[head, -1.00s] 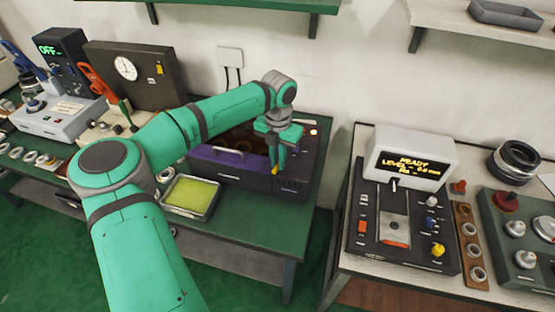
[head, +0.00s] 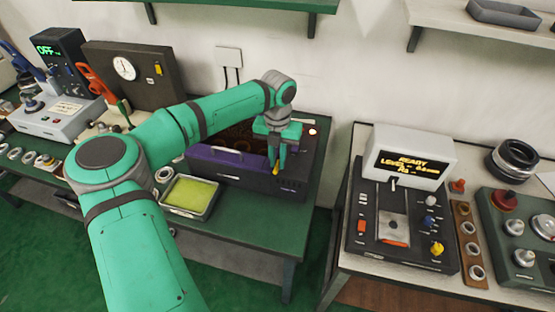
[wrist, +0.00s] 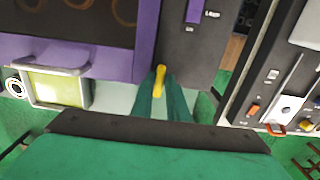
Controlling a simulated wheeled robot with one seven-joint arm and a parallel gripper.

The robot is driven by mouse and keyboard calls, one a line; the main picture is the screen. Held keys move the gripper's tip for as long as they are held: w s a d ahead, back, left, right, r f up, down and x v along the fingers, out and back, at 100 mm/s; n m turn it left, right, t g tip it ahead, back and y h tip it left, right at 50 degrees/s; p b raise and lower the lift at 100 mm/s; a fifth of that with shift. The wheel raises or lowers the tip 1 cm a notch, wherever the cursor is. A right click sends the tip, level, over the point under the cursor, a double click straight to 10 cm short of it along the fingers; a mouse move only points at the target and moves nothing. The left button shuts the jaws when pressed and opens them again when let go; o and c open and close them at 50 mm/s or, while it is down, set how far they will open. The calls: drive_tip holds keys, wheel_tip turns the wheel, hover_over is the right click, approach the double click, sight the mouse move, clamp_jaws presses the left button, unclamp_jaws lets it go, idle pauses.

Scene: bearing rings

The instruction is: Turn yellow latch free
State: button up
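The yellow latch (head: 276,169) is on the front of the dark machine with a purple-framed door, at the door's right edge. In the wrist view the latch (wrist: 160,78) stands nearly upright in the picture, between the tips of my green fingers. My gripper (head: 275,158) points down at the latch, and its fingers (wrist: 162,92) close in on both sides of it. The fingers hide the latch's lower part. The purple door (head: 205,156) appears shut, with its handle (wrist: 45,70) left of the latch.
A tray with a yellow-green pad (head: 190,194) sits in front of the machine on the green table. A round lamp (head: 313,132) on the machine looks whitish. A gap separates this table from the white table with a control panel (head: 403,228) at right.

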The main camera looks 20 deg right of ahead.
sight(278, 164)
drive_tip(key=shift+o, duration=1.2)
wheel_tip(278, 164, up, 11)
drive_tip(key=shift+f, duration=0.1)
drive_tip(key=shift+c, duration=0.2)
idle(0.5)
